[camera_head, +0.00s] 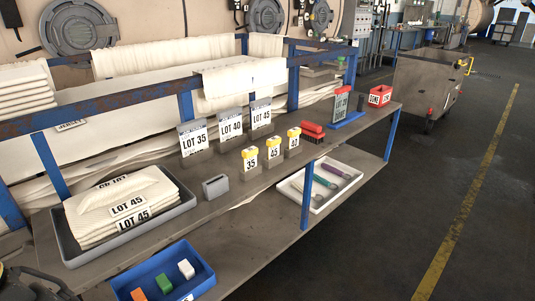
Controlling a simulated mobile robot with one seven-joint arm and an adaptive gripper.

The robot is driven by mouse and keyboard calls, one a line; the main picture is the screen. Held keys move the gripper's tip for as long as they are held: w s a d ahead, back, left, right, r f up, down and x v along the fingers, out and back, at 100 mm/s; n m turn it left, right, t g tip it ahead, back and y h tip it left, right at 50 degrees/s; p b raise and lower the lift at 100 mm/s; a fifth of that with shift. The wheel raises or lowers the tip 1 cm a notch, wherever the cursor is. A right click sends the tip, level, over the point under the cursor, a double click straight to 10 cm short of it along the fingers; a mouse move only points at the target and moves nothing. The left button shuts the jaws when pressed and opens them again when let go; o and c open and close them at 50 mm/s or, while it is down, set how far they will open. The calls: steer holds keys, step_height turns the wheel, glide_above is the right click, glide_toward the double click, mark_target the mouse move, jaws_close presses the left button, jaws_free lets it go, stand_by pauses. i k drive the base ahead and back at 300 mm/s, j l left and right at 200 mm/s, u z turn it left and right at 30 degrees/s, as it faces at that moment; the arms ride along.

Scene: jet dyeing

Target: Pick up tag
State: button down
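Several things here could be the tag. Three grey holders with white cards stand at the back of the grey bench: LOT 35 (194,140), LOT 40 (231,126) and LOT 45 (261,116). In front of them stand three small yellow-topped tags in grey blocks, reading 35 (250,161), 45 (274,151) and what looks like 40 (294,140). No tag is seen held.
A grey tray (183,208) of folded LOT 45 cloth sits at the left. A blue bin (205,278) with small coloured blocks is at the front. A red brush (312,131), a red box (381,96) and a lower white tray (318,207) are right.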

mark_target(273, 143)
steer(key=i+j+z, duration=0.55)
steer(key=j+z, duration=0.3)
steer(key=l, duration=0.1)
